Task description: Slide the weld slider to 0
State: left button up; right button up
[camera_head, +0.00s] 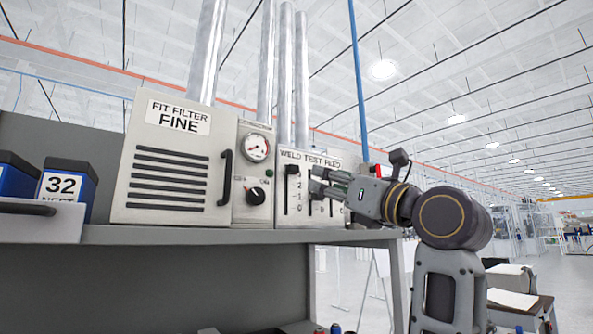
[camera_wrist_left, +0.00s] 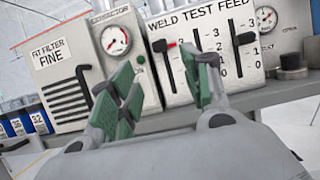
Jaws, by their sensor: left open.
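The white control panel (camera_head: 287,205) is labelled WELD TEST FEED and carries three vertical slots with scales from 3 down to 0. The weld slider (camera_head: 292,170) is the leftmost; its dark knob sits near the top of its slot, around 3. It also shows in the left wrist view (camera_wrist_left: 159,46). My left gripper (camera_head: 318,181) is open and empty, just right of the weld slider, in front of the panel. In the left wrist view its green-padded fingers (camera_wrist_left: 163,92) are spread, and the right finger partly covers the test slider. The feed knob (camera_wrist_left: 244,39) is at upper height. My right gripper is not in view.
Left of the panel stand a box with a gauge (camera_head: 257,147) and dial, and a FIT FILTER FINE box (camera_head: 165,187) with a protruding handle (camera_head: 225,178). All rest on a grey shelf (camera_head: 200,235). A dark round object (camera_wrist_left: 291,67) stands to the right.

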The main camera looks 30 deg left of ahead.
aim_at(295, 169)
pick_arm(q)
jog(key=shift+p+x, duration=2.35)
jog(key=shift+x, duration=4.55)
jog(key=shift+d, duration=0.1)
jog(key=shift+c, duration=0.5)
grip_shut()
